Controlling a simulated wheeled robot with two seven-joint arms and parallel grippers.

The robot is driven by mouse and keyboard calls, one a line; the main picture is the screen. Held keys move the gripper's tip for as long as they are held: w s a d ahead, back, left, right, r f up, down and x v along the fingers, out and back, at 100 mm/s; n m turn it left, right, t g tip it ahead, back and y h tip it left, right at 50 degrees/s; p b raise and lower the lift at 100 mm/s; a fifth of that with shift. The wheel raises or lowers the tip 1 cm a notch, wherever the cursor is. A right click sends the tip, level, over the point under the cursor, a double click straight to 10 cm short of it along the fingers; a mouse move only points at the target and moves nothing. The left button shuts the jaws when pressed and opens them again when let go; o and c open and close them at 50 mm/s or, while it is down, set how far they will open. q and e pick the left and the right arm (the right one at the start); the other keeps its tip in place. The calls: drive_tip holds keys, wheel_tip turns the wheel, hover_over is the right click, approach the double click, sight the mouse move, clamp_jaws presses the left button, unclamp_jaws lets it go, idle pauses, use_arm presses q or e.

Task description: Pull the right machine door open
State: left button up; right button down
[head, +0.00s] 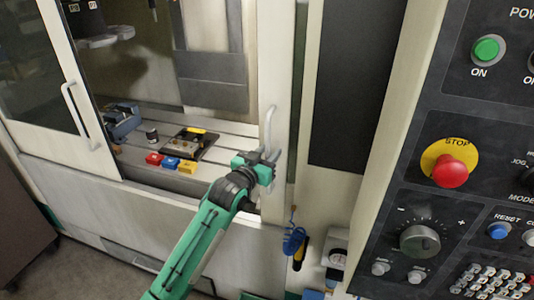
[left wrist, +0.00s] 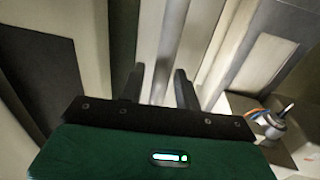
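The right machine door (head: 284,60) is a pale panel to the right of the machine's opening, with a light vertical bar handle (head: 269,128) on it. My left gripper (head: 270,158) is at the lower part of this handle. In the left wrist view the two dark fingers (left wrist: 160,85) stand apart. A pale upright bar, seemingly the handle (left wrist: 163,50), shows between them. I cannot tell whether the fingers touch it. The left machine door (head: 60,90) has a similar handle (head: 75,108). A wide gap between the doors shows the inside. My right gripper is not in view.
Inside, a bed (head: 225,146) carries a blue vise (head: 122,120), a dark fixture plate (head: 192,143) and red, blue and yellow blocks (head: 171,163). A control panel (head: 440,110) with a red stop button (head: 450,171) stands at the right.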

use_arm(q)
drive_tip(key=shift+s+a, duration=0.1)
drive_tip(key=shift+s+a, duration=0.15)
drive_tip(key=shift+s, duration=0.05)
drive_tip(key=b+v, duration=0.4)
drive_tip(key=v, duration=0.9)
drive_tip(key=shift+b, duration=0.35)
